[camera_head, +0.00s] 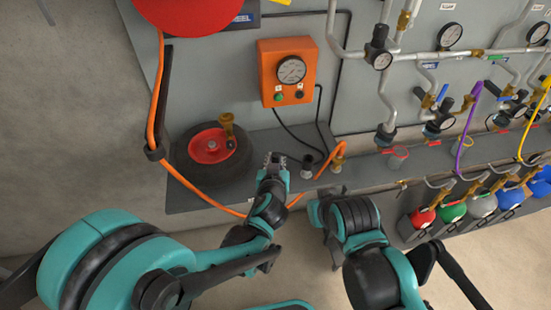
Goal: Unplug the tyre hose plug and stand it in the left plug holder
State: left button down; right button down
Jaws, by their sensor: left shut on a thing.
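The orange hose (154,120) runs down from the red reel, passes in front of the tyre (212,155) and rises on the right to a brass plug (338,156) at the shelf's edge. A short dark-based holder (307,167) stands just left of that plug. My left gripper (275,160) points away from me over the shelf, between the tyre and this holder. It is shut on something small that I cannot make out. My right gripper (322,222) is low in front of the shelf, near the hose; its fingers are mostly hidden by its own wrist.
An orange gauge box (288,72) hangs on the wall, with black cables down to the shelf. Pipes, gauges and several coloured bottles (450,210) fill the right. Floor is clear in front.

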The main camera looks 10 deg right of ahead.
pick_arm(q)
jog(key=shift+f, duration=0.1)
jog(key=c, duration=1.3)
grip_release()
jog(key=p+v, duration=0.2)
jog(key=v, duration=0.6)
